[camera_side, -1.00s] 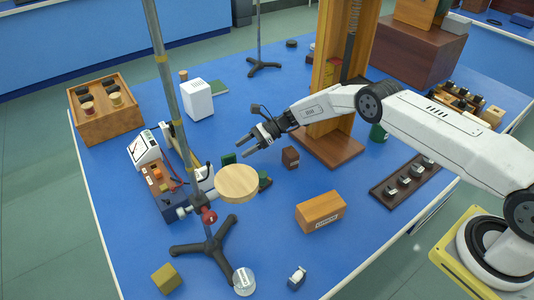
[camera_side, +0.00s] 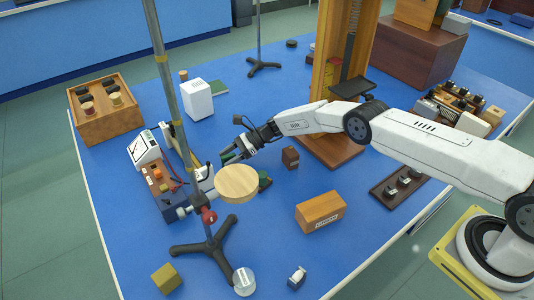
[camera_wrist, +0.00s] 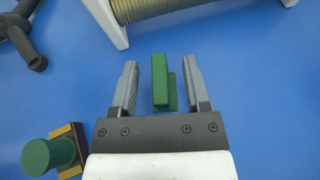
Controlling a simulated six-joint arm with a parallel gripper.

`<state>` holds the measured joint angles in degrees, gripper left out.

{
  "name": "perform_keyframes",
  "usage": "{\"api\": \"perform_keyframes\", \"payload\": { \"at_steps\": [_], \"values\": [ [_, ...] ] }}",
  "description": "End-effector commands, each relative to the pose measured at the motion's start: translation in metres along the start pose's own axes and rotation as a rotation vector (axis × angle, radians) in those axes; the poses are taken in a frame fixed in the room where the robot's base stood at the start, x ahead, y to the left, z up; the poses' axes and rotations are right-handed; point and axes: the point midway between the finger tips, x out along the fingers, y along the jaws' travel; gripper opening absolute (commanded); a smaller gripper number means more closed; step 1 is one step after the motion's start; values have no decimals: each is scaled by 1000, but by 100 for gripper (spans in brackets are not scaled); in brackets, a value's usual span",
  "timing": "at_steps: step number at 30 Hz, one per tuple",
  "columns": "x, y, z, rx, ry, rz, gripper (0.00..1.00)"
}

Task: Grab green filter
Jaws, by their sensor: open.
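The green filter (camera_wrist: 160,82) is a small upright green plate with a thicker part on its right side. In the wrist view it stands between the two grey fingers of my gripper (camera_wrist: 159,64), with a gap on each side. My gripper is open and holds nothing. In the side view my gripper (camera_side: 234,152) is low over the blue table, at the green filter (camera_side: 227,158), which its fingers partly hide. I cannot tell how far down the fingers reach along it.
A green knob on a dark block (camera_wrist: 50,155) is at lower left in the wrist view. A small brown block (camera_side: 290,157) stands to the right. A wooden box (camera_side: 320,211) is nearer the camera.

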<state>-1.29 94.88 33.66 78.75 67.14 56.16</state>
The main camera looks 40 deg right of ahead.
Motion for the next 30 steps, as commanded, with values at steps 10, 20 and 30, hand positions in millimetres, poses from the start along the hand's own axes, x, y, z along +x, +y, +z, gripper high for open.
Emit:
{"api": "perform_keyframes", "payload": {
  "at_steps": [10, 20, 30],
  "values": [
    [1, 0, 0, 0, 0, 0, 60],
    [1, 0, 0, 0, 0, 0, 13],
    [1, 0, 0, -1, 0, 0, 0]
  ]
}}
